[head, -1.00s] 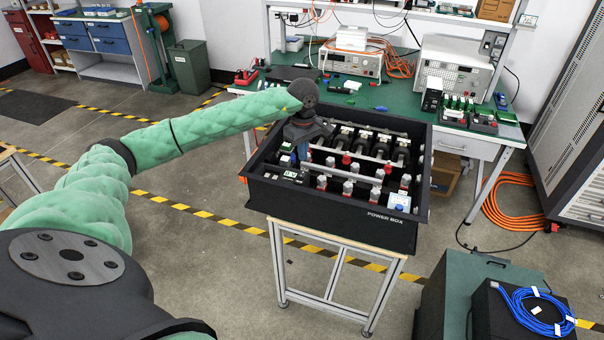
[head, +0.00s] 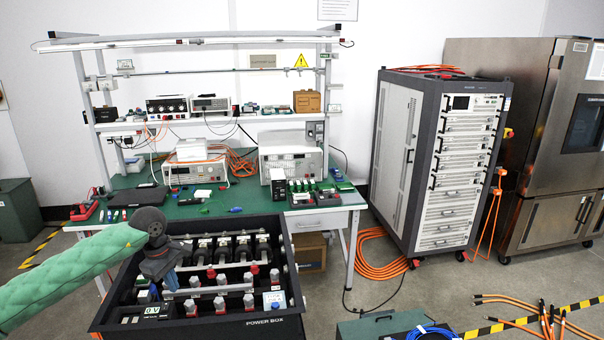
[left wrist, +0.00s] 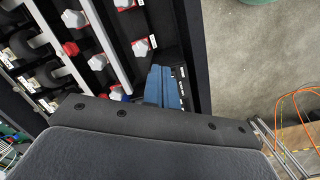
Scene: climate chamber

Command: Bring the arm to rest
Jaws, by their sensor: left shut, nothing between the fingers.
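My left arm reaches in from the left in the head view, in its green padded cover. My left gripper (head: 168,284) points down over the left part of the black power box (head: 236,326). In the left wrist view its blue fingers (left wrist: 166,88) are together and hold nothing. They are close to the inner wall of the box, beside the row of red and white knobs (left wrist: 141,46). I cannot tell whether the fingertips touch anything. My right gripper is in neither view.
A green workbench (head: 345,196) with instruments stands behind the box. A grey rack cabinet (head: 398,170) and a steel chamber (head: 535,140) stand at the right. Orange cables (head: 378,262) and blue cable (head: 432,332) lie nearby. Open floor shows between box and rack.

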